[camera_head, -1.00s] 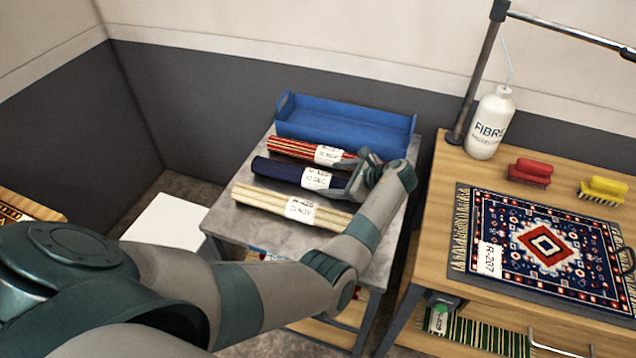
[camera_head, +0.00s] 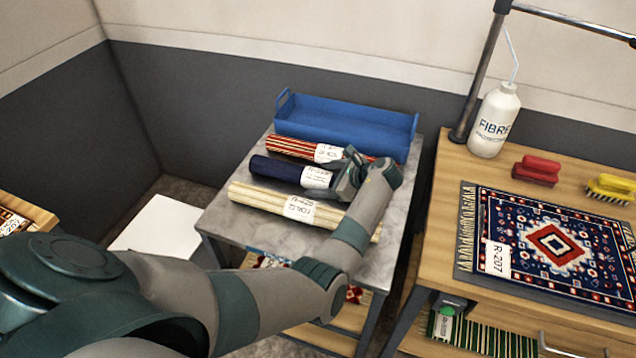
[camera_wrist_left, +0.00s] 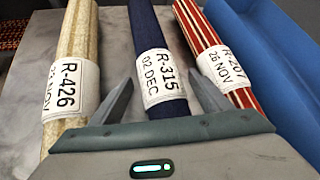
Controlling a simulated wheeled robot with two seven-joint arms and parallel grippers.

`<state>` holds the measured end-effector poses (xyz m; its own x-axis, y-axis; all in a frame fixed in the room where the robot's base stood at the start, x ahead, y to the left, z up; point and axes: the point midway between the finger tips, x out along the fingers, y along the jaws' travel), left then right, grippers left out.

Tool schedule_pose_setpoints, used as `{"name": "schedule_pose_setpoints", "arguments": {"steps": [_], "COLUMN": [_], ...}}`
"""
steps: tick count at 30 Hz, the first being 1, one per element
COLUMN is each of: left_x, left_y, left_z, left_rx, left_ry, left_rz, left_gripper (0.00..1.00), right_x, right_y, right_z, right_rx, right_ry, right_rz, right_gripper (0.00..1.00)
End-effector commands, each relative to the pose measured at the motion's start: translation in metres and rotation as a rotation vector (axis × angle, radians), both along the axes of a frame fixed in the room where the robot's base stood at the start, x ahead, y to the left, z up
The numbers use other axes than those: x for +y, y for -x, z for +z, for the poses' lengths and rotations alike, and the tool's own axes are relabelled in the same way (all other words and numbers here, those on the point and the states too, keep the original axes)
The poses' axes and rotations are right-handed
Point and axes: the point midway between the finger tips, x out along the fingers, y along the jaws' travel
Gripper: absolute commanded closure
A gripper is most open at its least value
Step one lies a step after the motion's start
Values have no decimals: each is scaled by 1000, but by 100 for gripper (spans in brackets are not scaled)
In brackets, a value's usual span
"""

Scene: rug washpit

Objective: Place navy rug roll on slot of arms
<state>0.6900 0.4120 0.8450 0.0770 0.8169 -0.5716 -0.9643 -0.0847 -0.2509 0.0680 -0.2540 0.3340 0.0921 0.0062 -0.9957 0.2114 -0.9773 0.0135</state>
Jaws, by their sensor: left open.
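The navy rug roll (camera_head: 276,170) lies on the grey metal table, between a cream roll and a red striped roll. Its white tag reads R-315, 02 DEC in the left wrist view, where the roll (camera_wrist_left: 146,28) runs up the middle. My left gripper (camera_head: 343,174) is at the roll's right part, near the tag. In the left wrist view the left gripper (camera_wrist_left: 160,100) is open, with one finger on each side of the navy roll and a gap to it. The slot of arms cannot be made out. My right gripper is not in view.
The cream roll (camera_head: 262,199) and red striped roll (camera_head: 287,145) lie close on either side. A blue tray (camera_head: 345,124) stands behind them. The wooden bench (camera_head: 447,205) at right holds a patterned rug (camera_head: 548,244), a white bottle (camera_head: 494,122) and brushes.

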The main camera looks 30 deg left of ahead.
Motion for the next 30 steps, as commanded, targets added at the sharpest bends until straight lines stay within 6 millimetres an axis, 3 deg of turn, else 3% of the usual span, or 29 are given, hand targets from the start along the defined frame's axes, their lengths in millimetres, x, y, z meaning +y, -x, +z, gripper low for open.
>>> {"name": "schedule_pose_setpoints", "arguments": {"steps": [11,18,20,29,30], "left_x": [0,0,0,0,0], "left_y": [0,0,-1,-1,-1], "left_z": [1,0,2,4,6], "left_rx": [0,1,-2,-2,-2], "left_ry": [0,0,-2,-2,-3], "left_rz": [0,-1,0,0,-1], "left_gripper": [29,84,94,94,100], "right_x": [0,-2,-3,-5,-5], "right_y": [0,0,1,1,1], "right_z": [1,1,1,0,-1], "right_rx": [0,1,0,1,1], "right_ry": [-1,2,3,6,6], "right_rz": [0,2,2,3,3], "right_gripper": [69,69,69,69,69]}}
